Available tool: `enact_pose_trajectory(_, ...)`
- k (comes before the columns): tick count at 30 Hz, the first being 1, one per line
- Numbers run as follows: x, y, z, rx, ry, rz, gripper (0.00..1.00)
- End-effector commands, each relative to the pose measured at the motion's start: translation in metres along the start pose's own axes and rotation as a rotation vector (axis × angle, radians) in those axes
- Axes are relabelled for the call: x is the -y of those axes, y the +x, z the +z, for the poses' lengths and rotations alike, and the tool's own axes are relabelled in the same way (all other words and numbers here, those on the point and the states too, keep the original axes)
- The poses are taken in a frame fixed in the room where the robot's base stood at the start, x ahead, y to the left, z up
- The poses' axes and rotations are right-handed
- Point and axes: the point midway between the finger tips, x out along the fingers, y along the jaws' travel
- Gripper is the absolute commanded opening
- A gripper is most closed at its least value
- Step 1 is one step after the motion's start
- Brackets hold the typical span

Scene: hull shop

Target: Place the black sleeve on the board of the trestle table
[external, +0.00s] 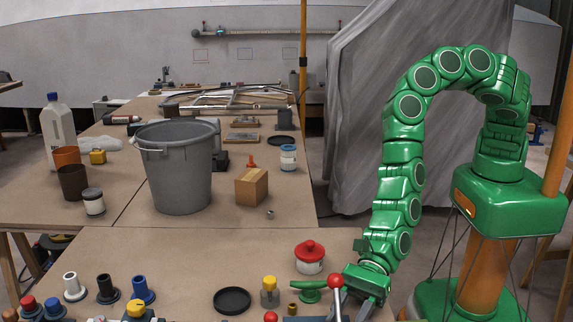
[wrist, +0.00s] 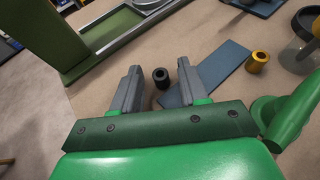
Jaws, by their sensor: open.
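The black sleeve (wrist: 161,77) is a short dark cylinder standing on the brown board (wrist: 205,35), seen in the wrist view between my finger lines. My gripper (wrist: 158,68) is open and empty, one finger on each side of the sleeve in the picture. I cannot tell its height above the board. In the external view my gripper (external: 364,290) is low over the right edge of the near brown board (external: 200,270). The sleeve cannot be made out there. A second brown board (external: 240,215) lies behind the near one.
A blue-grey plate (wrist: 213,72) lies beside the sleeve, with a brass sleeve (wrist: 257,61) beyond it. A red-lidded jar (external: 309,260), black dish (external: 232,301) and red-knobbed lever (external: 336,284) are near my gripper. A grey bucket (external: 180,185) stands on the far board.

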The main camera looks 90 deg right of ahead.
Motion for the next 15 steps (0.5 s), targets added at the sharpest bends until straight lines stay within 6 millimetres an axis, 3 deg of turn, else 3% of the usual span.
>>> enact_pose_trajectory(15,0.001,-0.056,0.000,0.000,0.006,-0.001,0.43)
